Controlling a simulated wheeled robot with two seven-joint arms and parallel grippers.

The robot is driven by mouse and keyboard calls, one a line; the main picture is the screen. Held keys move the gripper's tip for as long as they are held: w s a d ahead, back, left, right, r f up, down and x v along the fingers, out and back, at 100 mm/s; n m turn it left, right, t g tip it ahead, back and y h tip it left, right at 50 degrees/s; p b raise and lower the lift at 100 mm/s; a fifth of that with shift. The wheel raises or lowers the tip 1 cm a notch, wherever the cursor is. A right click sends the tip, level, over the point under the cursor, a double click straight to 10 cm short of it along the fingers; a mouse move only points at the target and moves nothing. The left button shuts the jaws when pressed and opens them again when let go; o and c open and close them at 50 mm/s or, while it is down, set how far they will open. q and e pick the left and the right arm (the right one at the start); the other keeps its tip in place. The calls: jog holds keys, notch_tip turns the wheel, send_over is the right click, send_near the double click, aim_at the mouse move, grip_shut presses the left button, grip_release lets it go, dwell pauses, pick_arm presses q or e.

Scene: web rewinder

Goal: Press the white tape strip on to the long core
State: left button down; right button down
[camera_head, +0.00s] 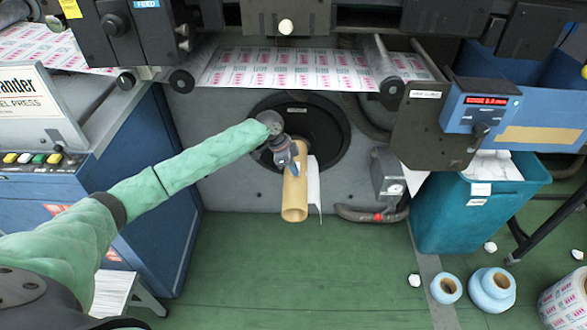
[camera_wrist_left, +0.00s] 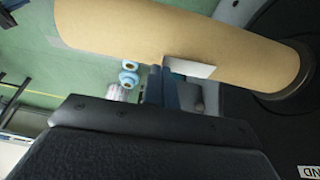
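The long core (camera_head: 295,200) is a tan tube that sticks out from a black round hub on the machine's front; in the left wrist view the core (camera_wrist_left: 150,30) runs across the top. My left gripper (camera_head: 288,163) is at the core's upper side in the head view. In the left wrist view its two narrow fingers (camera_wrist_left: 163,72) are together at the core's edge. The white tape strip (camera_wrist_left: 190,67) comes from the fingertips and lies against or very close to the core; I cannot tell how firmly it touches. In the head view the strip is not clear. My right gripper is not in view.
White paper (camera_head: 314,185) hangs beside the core. A printed web (camera_head: 290,70) runs above. A teal bin (camera_head: 470,210) stands to the right, with blue rolls (camera_head: 491,288) on the floor. A blue cabinet (camera_head: 150,200) is left. The green floor in front is open.

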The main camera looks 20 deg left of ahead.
pick_arm(q)
jog(key=shift+f+p, duration=0.15)
jog(key=shift+p, duration=0.15)
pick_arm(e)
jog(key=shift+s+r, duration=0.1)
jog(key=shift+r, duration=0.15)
pick_arm(q)
jog(key=c, duration=1.6)
grip_release()
jog(key=shift+c, duration=0.2)
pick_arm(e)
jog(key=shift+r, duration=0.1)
